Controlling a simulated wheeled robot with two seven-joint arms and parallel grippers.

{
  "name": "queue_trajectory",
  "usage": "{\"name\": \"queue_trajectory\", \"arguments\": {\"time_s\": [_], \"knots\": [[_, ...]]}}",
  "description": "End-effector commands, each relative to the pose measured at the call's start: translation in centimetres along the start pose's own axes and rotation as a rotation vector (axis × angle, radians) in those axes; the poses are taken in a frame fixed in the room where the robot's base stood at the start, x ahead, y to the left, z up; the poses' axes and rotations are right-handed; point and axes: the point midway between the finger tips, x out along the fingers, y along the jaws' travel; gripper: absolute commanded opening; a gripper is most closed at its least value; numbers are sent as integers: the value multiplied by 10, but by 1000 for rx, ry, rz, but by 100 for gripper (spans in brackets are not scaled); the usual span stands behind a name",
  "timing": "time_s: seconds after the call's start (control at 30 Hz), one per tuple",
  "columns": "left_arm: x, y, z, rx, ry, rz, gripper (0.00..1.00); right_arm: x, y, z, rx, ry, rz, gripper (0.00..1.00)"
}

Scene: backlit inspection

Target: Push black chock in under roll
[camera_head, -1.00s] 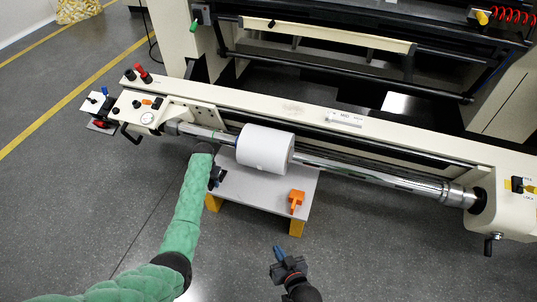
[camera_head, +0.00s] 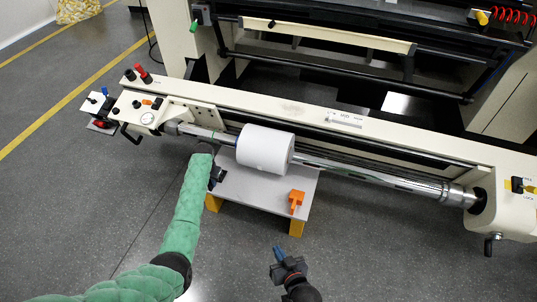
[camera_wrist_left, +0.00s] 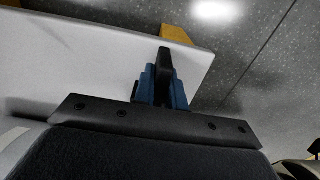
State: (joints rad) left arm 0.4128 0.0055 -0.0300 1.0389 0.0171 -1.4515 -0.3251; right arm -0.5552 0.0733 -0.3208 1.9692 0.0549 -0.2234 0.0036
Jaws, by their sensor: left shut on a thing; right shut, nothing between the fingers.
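The white roll (camera_head: 266,149) sits around the shiny shaft, above a pale low platform (camera_head: 250,190). My left gripper (camera_head: 217,176) is at the platform's left end, left of the roll and apart from it. In the left wrist view its blue fingers (camera_wrist_left: 161,88) are shut on the black chock (camera_wrist_left: 165,58), a dark upright piece over the platform edge (camera_wrist_left: 90,55). In the head view the chock is hard to tell from the dark gripper. An orange chock (camera_head: 296,199) stands on the platform's right part. My right gripper (camera_head: 279,254) is shut and empty, in front of the platform.
The platform has yellow legs (camera_head: 296,228). The shaft (camera_head: 375,177) runs along the cream machine beam (camera_head: 225,98), with an end housing (camera_head: 510,205) at right. The platform top between the two chocks is clear. Open grey floor lies in front.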

Motion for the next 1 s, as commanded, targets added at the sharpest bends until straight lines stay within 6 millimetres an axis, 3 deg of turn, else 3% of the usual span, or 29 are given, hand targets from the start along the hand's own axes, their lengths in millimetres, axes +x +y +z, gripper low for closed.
{"name": "queue_trajectory", "arguments": {"time_s": [1.0], "knots": [[-42, 0, 0, 0, 0, 0, 0, -17, -8, -44, 0, 0, 1, 0]]}}
